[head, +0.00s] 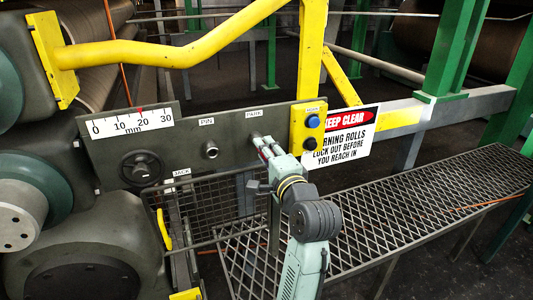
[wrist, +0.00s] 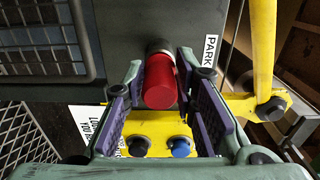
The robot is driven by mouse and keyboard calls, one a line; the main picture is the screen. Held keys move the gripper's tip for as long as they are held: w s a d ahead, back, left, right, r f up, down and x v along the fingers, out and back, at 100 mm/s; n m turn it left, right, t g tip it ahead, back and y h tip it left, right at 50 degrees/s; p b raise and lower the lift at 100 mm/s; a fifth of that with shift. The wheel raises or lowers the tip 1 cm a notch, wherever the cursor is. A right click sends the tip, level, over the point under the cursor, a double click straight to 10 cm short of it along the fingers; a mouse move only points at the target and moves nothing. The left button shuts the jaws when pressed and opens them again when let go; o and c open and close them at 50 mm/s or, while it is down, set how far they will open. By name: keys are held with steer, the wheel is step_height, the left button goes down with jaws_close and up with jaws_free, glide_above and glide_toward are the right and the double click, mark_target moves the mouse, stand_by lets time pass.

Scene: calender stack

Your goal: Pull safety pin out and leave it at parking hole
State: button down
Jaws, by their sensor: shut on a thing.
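The safety pin shows as a red cylindrical knob (wrist: 160,84) in the wrist view, between the two purple-padded fingers of my gripper (wrist: 161,66). My gripper is shut on it. A grey metal collar (wrist: 158,46) sits right behind the knob, next to the PARK label (wrist: 211,48); how deep the pin sits there is hidden. In the head view my gripper (head: 263,145) is at the panel just below the PARK label (head: 254,113) and hides the pin and the parking hole. The PIN socket (head: 211,150) shows a bare metal ring with no red knob.
A yellow box with blue and black buttons (head: 308,128) stands close right of my gripper. A yellow rail (head: 180,52) crosses above the panel. A warning sign (head: 345,137) hangs to the right. A black handwheel (head: 141,168) and a mesh guard (head: 215,200) are left and below.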

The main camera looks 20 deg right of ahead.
steer(key=shift+w, duration=0.3)
steer(key=c, duration=1.2)
jaws_free()
steer(key=shift+o, duration=0.4)
steer(key=shift+o, duration=0.8)
steer(key=shift+s, duration=0.1)
steer(key=s, duration=0.6)
steer(key=shift+s, duration=0.4)
